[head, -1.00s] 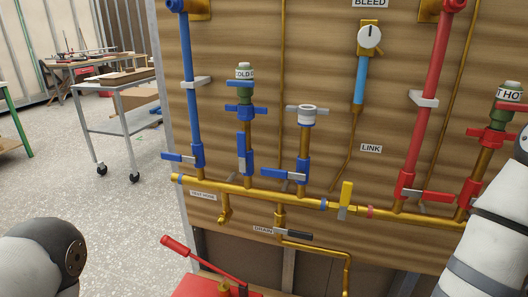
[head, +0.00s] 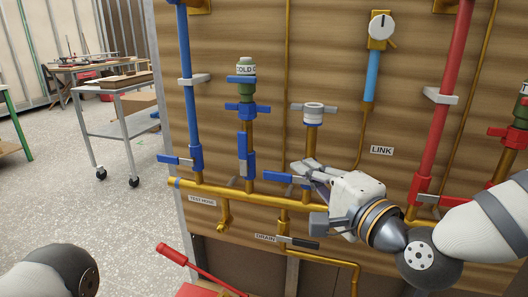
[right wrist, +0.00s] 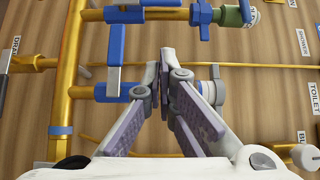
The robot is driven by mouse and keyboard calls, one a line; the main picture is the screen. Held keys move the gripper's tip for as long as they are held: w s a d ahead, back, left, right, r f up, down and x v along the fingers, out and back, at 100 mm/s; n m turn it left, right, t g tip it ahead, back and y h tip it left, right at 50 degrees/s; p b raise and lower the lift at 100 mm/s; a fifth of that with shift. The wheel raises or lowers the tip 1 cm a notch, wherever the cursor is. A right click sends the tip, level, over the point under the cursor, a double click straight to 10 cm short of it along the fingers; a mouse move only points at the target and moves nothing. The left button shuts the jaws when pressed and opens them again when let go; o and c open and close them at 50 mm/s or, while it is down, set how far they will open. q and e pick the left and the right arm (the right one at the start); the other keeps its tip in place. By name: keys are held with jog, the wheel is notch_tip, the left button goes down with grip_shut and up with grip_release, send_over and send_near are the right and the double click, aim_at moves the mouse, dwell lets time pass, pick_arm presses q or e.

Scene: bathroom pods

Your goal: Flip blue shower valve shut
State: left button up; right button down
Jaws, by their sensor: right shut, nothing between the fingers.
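The blue shower valve (head: 243,150) is on the middle blue-valved riser; its blue handle stands vertical, in line with the pipe. In the right wrist view the same handle (right wrist: 160,14) runs along the pipe at the top edge, near the SHOWER label (right wrist: 300,42). My right gripper (head: 297,168) is shut and empty, right of the shower valve and apart from it. In the right wrist view its fingertips (right wrist: 165,58) point toward that valve, in front of the neighbouring riser. My left gripper is out of view; only part of my left arm shows.
The neighbouring blue valve (head: 280,178), close to my right fingers, has its handle crosswise. Another blue valve (head: 178,160) sits far left. The brass manifold (head: 215,192) runs below. A red-handled tool (head: 190,265) is under the panel. The TOILET label (right wrist: 313,98) shows at right.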

aim_at(248, 140)
jog(key=w+a, duration=0.7)
jog(key=w, duration=0.1)
jog(key=shift+w+a, duration=0.35)
jog(key=shift+w, duration=0.05)
jog(key=a, duration=0.1)
jog(key=w+a+r, duration=0.1)
jog(key=shift+a+r, duration=0.2)
jog(key=shift+a, duration=0.15)
